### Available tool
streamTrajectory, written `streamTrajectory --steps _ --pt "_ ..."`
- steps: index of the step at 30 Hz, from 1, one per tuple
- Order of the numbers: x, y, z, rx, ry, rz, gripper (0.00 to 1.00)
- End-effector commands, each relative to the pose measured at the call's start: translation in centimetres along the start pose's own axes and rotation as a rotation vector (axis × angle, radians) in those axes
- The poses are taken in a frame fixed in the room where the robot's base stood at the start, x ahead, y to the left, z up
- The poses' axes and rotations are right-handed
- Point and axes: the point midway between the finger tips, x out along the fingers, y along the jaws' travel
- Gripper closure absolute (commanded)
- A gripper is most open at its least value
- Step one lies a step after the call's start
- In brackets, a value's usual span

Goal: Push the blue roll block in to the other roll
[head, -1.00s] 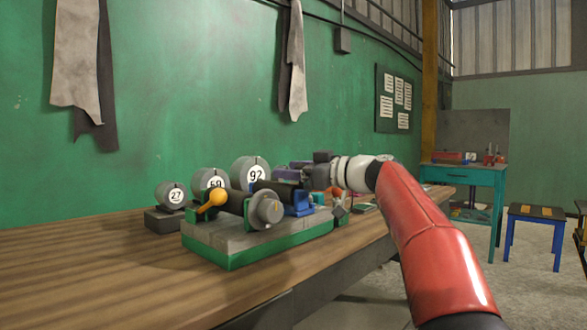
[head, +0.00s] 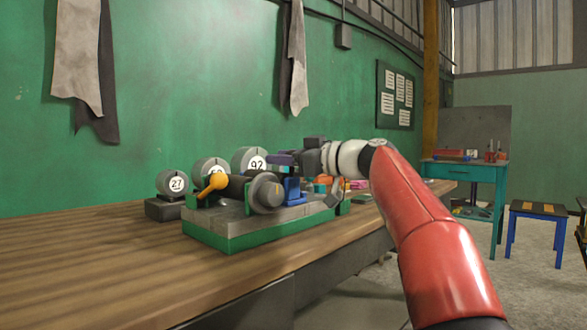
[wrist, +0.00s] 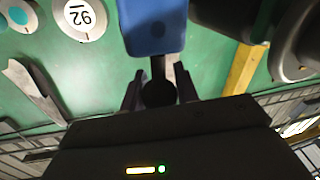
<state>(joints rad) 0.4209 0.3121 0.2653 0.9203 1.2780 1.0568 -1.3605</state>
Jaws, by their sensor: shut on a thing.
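The blue roll block (head: 292,190) is on the right part of a grey-topped, green-sided roll stand (head: 230,235). It also fills the top middle of the wrist view (wrist: 155,30). The other roll (head: 235,187) is dark and lies to its left, partly behind a grey handwheel (head: 266,193). My gripper (wrist: 158,92) comes at the block from the right. Its dark fingers are shut on a dark round knob on a stem at the block's end. In the head view my gripper's fingers are hard to make out among the parts behind them.
Small coloured items lie on the bench right of the stand. The bench's left and front (head: 90,270) are clear.

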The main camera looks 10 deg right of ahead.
Motion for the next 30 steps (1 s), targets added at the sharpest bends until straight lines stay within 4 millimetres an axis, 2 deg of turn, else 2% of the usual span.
streamTrajectory --steps 1,6,15,16,20,21,30 --pt "0.2 -1.2 0.4 -0.005 0.003 -0.004 1.0" --pt "0.6 -2.8 -0.3 -0.003 0.003 -0.003 1.0" --pt "0.6 -2.8 -0.6 0.0 0.002 -0.001 1.0" --pt "0.6 -2.8 -0.6 0.0 0.002 -0.001 0.68" --pt "0.6 -2.8 -0.6 0.0 0.001 -0.001 0.51" --pt "0.6 -2.8 -0.6 0.0 0.001 -0.001 0.48" --pt "0.2 -2.8 -0.5 -0.001 0.001 0.0 0.48"
